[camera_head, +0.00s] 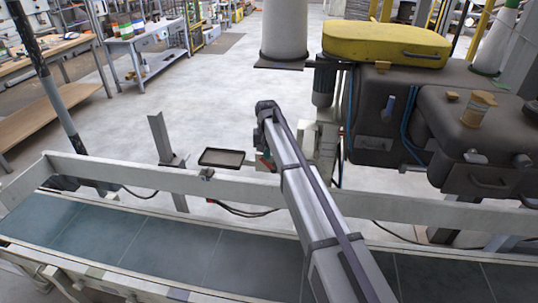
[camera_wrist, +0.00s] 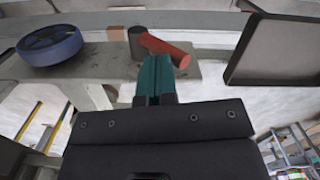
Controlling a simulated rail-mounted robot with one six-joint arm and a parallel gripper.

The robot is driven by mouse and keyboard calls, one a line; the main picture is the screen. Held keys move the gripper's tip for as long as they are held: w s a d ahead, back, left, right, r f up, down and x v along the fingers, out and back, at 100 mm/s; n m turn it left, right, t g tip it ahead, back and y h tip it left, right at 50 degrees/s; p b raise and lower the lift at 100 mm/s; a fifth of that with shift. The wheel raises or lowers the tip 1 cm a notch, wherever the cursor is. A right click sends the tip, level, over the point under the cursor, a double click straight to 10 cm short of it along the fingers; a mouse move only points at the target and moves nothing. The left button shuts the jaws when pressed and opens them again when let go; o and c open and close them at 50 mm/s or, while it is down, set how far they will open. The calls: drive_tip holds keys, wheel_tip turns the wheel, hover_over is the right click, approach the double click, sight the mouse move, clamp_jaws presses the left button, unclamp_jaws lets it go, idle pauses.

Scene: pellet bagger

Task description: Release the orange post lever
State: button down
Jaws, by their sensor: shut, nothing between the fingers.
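The orange-red lever (camera_wrist: 165,48) shows in the wrist view, slanting from a short dark post (camera_wrist: 137,42) down to the right. My gripper (camera_wrist: 155,66) has teal fingers, closed together and empty. The fingertips are just below the lever and overlap its lower edge in the picture; I cannot tell whether they touch it. In the head view my arm hides most of the gripper and the area around the lever.
A blue round part (camera_wrist: 50,46) is left of the lever. A dark tray (camera_head: 222,158) is close by on the right in the wrist view (camera_wrist: 282,55). A conveyor (camera_head: 130,237) with a pale rail lies in front, and a dark machine (camera_head: 385,100) stands at right.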

sight(259, 157)
drive_tip(key=shift+w+a+f+b, duration=0.15)
drive_tip(key=shift+a+f+b, duration=0.35)
drive_tip(key=shift+a, duration=0.2)
drive_tip(key=shift+w+a+f+b, duration=0.1)
drive_tip(key=shift+a+f+b, duration=0.25)
drive_tip(key=shift+a+f, duration=0.25)
drive_tip(key=shift+a, duration=0.2)
drive_tip(key=shift+s+a+b, duration=0.1)
drive_tip(key=shift+a+b, duration=0.05)
drive_tip(key=shift+b, duration=0.15)
